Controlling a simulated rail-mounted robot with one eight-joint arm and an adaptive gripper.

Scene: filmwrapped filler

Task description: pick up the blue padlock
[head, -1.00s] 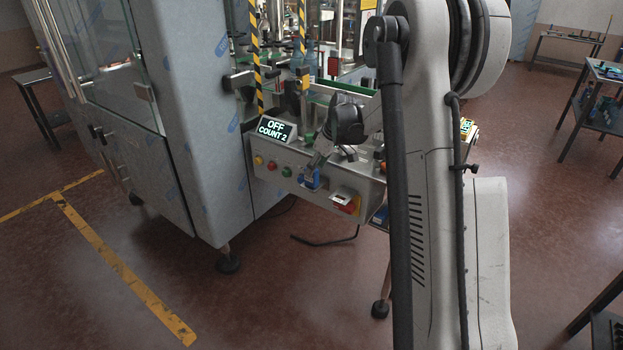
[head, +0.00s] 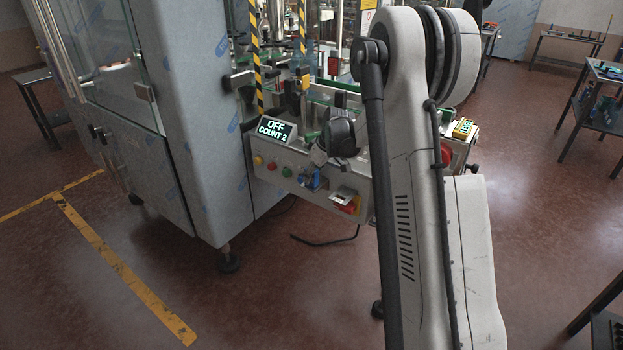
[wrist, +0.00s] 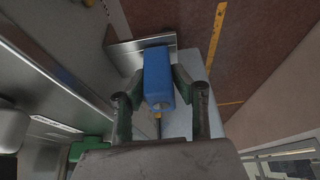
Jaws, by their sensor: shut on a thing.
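The blue padlock (wrist: 158,75) is between the two fingers of my gripper (wrist: 157,90) in the wrist view. The fingers press on its sides, and a brass-coloured part shows at its near end. In the head view the padlock (head: 311,181) is a small blue shape at the front of the grey control panel, and my gripper (head: 318,160) reaches down to it from above. I cannot tell in the head view whether the padlock touches the panel. The gripper is shut on the padlock.
The control panel (head: 340,180) carries a display (head: 276,128) reading OFF COUNT 2, several coloured buttons and a red-and-yellow switch (head: 346,203) just right of the padlock. A large film-wrapped machine cabinet (head: 195,110) stands at the left. The floor in front is mostly clear.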

